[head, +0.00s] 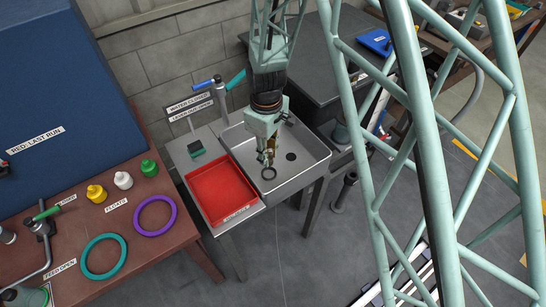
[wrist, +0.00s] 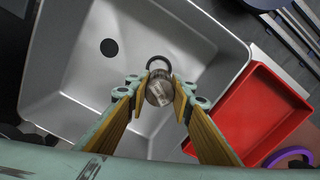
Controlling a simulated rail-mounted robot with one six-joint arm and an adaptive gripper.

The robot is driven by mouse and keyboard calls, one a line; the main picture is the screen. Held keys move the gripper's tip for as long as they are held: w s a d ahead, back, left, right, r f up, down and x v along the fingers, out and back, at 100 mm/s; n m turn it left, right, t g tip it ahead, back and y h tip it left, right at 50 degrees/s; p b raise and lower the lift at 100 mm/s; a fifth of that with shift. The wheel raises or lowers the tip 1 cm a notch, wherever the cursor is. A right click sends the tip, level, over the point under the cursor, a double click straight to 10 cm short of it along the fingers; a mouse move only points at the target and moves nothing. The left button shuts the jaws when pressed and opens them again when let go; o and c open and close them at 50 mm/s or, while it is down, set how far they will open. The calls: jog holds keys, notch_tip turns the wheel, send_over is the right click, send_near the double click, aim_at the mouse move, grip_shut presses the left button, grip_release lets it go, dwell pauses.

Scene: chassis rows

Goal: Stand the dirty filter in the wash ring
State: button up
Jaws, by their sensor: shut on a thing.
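My gripper (head: 266,158) points down into the steel sink. In the wrist view its fingers (wrist: 160,88) are shut on a round, grey-brown metal piece, the dirty filter (wrist: 159,93), seen end-on. In the head view the fingers mostly hide the filter. A dark ring, the wash ring (head: 269,173), shows on the sink floor just below the fingertips. In the wrist view the wash ring (wrist: 158,63) shows just beyond the filter, partly covered by it. I cannot tell whether the filter touches the ring or the sink floor.
The sink (head: 313,146) has raised walls and a dark drain hole (head: 291,156). A red tray (head: 218,190) adjoins it on the left. A tap with blue and green handles (head: 219,90) stands behind. A brown table with purple (head: 155,215) and teal rings (head: 103,256) is farther left.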

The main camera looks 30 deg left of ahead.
aim_at(269, 148)
jog(key=shift+w+f, duration=0.15)
jog(key=shift+f, duration=0.05)
jog(key=shift+f, duration=0.1)
dwell(0.4)
jog(key=shift+f+b, duration=1)
jog(key=shift+f, duration=1.15)
jog(key=shift+d+f+b, duration=0.1)
jog(key=shift+f+b, duration=1.05)
jog(key=shift+f, duration=0.4)
dwell(0.7)
jog(key=o, duration=0.9)
jog(key=shift+r, duration=0.15)
jog(key=shift+r, duration=5.85)
